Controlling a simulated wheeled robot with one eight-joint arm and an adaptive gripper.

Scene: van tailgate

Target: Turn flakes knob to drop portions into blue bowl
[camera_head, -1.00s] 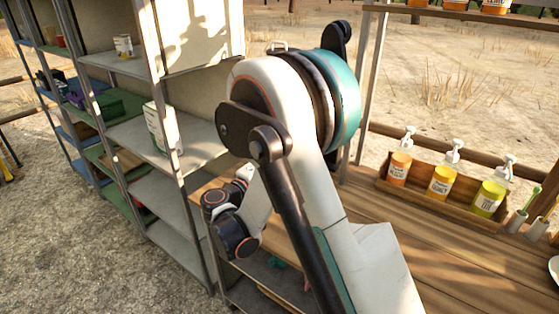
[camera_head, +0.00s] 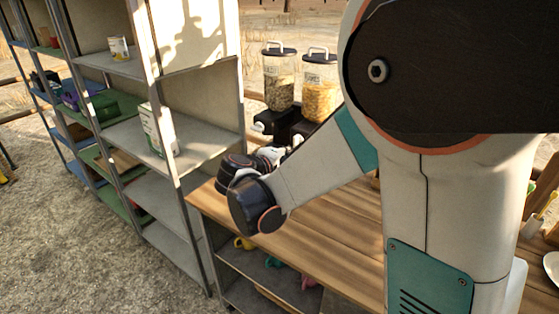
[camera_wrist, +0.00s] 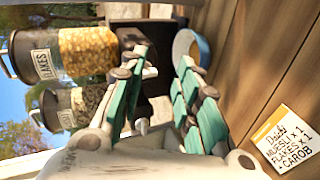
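The flakes dispenser (camera_head: 319,97), a clear canister of golden flakes with a dark lid, stands at the back of the wooden counter. It lies sideways in the turned wrist view (camera_wrist: 85,52), its FLAKES label readable. A pale knob (camera_wrist: 150,72) shows by its dark base, partly behind my finger. The blue bowl (camera_wrist: 205,48), pale inside, stands in front of the dispenser. My gripper (camera_wrist: 163,58) is open, with teal fingers apart and nothing visibly held. Its fingertips are near the knob and bowl; I cannot tell whether they touch. In the head view my arm hides the bowl.
The muesli dispenser (camera_head: 278,80) stands left of the flakes, close beside it. A handwritten card (camera_wrist: 287,138) on the counter lists muesli x1, flakes x1 and carob. Metal shelves (camera_head: 150,130) stand left of the counter (camera_head: 310,245). Coloured mugs (camera_head: 273,262) sit below.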

